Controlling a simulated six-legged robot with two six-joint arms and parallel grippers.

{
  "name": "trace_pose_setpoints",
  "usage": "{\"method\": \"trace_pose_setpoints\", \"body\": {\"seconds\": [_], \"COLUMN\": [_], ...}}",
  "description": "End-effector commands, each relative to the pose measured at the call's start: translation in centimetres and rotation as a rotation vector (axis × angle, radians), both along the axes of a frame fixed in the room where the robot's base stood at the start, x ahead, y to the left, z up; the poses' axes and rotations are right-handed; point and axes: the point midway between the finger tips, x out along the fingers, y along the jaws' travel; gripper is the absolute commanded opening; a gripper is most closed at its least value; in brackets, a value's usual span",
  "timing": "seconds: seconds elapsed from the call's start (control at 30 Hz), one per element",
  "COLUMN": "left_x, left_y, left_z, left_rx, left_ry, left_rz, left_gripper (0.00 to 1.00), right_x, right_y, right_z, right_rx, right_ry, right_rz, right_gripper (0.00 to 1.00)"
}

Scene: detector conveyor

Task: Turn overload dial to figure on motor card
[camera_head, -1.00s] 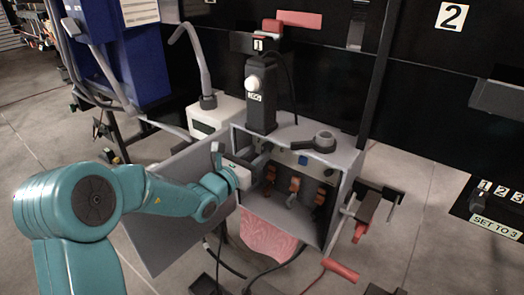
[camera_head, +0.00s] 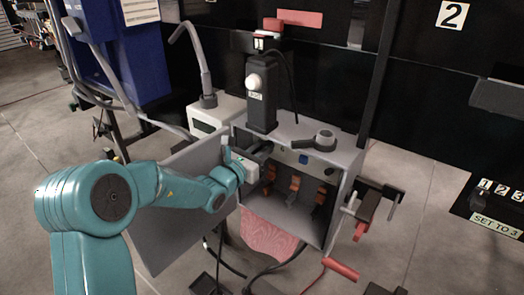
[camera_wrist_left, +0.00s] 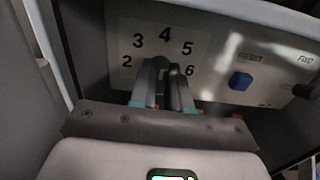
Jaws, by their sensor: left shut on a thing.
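The overload dial's scale (camera_wrist_left: 190,35), with figures 2 to 6 in an arc, shows on the panel in the left wrist view. My left gripper (camera_wrist_left: 166,72) reaches up to the middle of this arc, its fingers shut on the dial. The knob and its pointer are hidden between the fingers, so I cannot read its setting. In the head view my left gripper (camera_head: 264,154) is inside the upper left of the open grey box (camera_head: 350,170). I cannot make out a motor card. My right gripper is not in view.
A blue button (camera_wrist_left: 240,81) and a dark knob (camera_wrist_left: 303,91) sit right of the dial. The box's open door (camera_head: 175,225) stands left, beside my arm.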

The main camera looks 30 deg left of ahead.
Motion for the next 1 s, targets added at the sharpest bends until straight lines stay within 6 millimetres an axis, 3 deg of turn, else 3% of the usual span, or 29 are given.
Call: {"method": "trace_pose_setpoints", "body": {"seconds": [0.37,1.0], "left_x": [0.0,-0.1], "left_y": [-0.1,-0.2], "left_z": [-0.6,-1.0], "left_rx": [0.218,0.82], "left_ry": [-0.035,-0.12], "left_rz": [0.0,0.004], "left_gripper": [0.0,0.0], "right_x": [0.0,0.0], "right_y": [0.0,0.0], "right_z": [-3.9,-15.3], "right_rx": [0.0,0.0], "right_ry": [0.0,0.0], "right_rz": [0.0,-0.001], "right_gripper": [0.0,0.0]}}
